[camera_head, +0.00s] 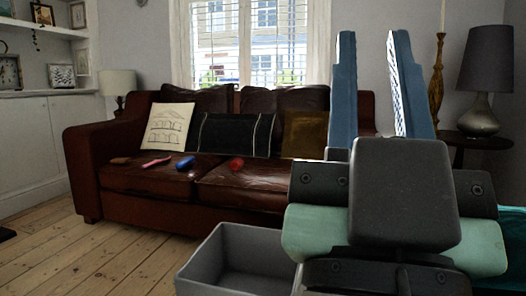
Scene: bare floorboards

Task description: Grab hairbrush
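Several small objects lie in a row on the seat of the brown leather sofa (130,181). A long, thin pink object (157,162) looks most like a hairbrush, but it is too small to be sure. A brown object (120,160) lies to its left, a blue one (186,163) to its right, and a red one (236,164) further right. My gripper (372,70) is in the right foreground, with its two blue fingers pointing up. The fingers are apart with nothing between them. It is well away from the sofa objects and hides the sofa's right end.
An empty-looking grey bin (205,268) is in front, left of my gripper. Cushions (166,128) line the sofa back. A side table (476,141) with a dark lamp (486,75) stands at the right. The floorboards (85,255) at the left are clear.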

